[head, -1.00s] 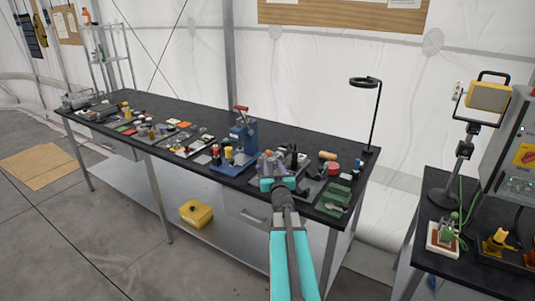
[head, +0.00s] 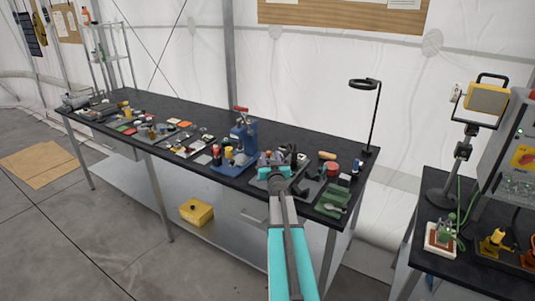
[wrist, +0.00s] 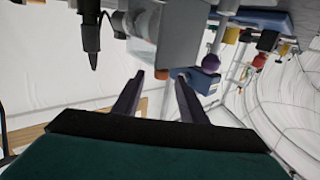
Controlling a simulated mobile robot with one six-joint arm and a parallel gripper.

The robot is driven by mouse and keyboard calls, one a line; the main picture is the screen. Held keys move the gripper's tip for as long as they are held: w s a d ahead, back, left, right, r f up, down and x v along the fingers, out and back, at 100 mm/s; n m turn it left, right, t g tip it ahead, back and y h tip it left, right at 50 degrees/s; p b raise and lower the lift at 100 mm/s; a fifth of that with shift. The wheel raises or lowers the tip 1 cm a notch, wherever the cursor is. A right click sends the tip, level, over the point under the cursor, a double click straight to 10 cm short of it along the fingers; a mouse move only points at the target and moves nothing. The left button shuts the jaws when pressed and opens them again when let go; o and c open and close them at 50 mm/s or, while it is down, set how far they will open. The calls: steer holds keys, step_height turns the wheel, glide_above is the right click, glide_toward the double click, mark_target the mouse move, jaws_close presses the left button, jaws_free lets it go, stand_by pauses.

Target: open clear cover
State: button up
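My gripper (head: 274,171) is over the right part of the black workbench, among small items. A pale, partly see-through box-like piece (wrist: 146,28) is just beyond the fingertips, beside a grey block. It may be the clear cover, but I cannot tell for sure. I see no contact with it. In the head view my arm and gripper hide that spot.
The workbench (head: 170,110) holds many small parts. A blue press with a red handle (head: 243,135) stands left of my gripper.

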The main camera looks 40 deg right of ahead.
mark_target(269, 154)
steer(key=shift+p+x, duration=0.45)
steer(key=shift+x, duration=1.35)
steer(key=shift+c, duration=0.5)
steer(key=shift+w, duration=0.1)
jaws_close()
